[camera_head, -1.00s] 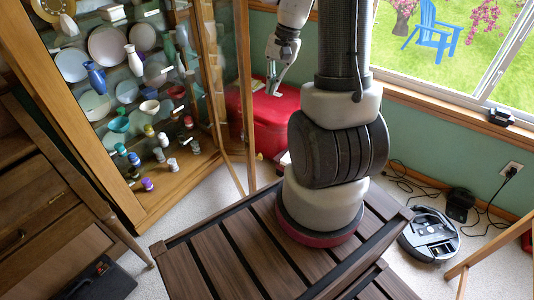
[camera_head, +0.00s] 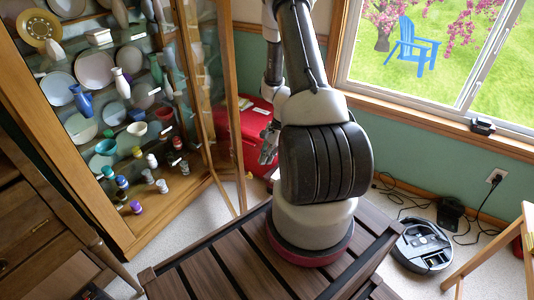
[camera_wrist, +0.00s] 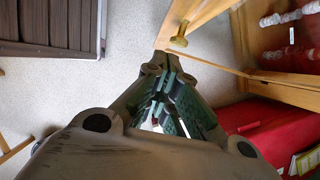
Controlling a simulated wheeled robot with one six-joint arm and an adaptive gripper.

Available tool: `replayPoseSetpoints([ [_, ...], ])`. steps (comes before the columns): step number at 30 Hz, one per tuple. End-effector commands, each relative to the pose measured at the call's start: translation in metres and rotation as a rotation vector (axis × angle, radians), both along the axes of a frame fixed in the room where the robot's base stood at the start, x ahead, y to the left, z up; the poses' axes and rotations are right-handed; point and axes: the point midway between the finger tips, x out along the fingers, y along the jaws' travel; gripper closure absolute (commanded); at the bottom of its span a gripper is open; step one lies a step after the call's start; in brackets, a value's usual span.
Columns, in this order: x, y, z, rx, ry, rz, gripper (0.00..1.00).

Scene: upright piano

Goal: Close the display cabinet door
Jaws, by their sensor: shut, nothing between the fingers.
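The display cabinet (camera_head: 125,215) is wood-framed with glass shelves and stands at the left in the head view. Its glass door (camera_head: 234,130) stands open, swung out toward the window side, with its wooden frame near my arm. In the wrist view the door's wooden frame (camera_wrist: 200,22) and a brass-coloured knob (camera_wrist: 180,40) show just beyond my fingertips. My gripper (camera_head: 268,150) is shut and empty, to the right of the door's free edge in the head view. In the wrist view the closed fingertips (camera_wrist: 170,62) are close below the knob; contact cannot be told.
A red chest (camera_head: 257,125) stands behind my gripper, beneath the green wall; it fills the wrist view's lower right (camera_wrist: 265,128). A robot vacuum (camera_head: 422,246) and cables lie on the right floor. A wooden dresser (camera_head: 30,230) is at the left. Pale carpet is clear below the door.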

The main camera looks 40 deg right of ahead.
Motion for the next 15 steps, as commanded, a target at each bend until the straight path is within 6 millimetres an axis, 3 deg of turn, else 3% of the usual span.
replayPoseSetpoints([
  [7, 0.002, 0.020, -0.050, 0.002, 0.003, 0.001, 1.00],
  [15, 0.009, 0.053, -0.046, 0.000, -0.001, 0.004, 1.00],
])
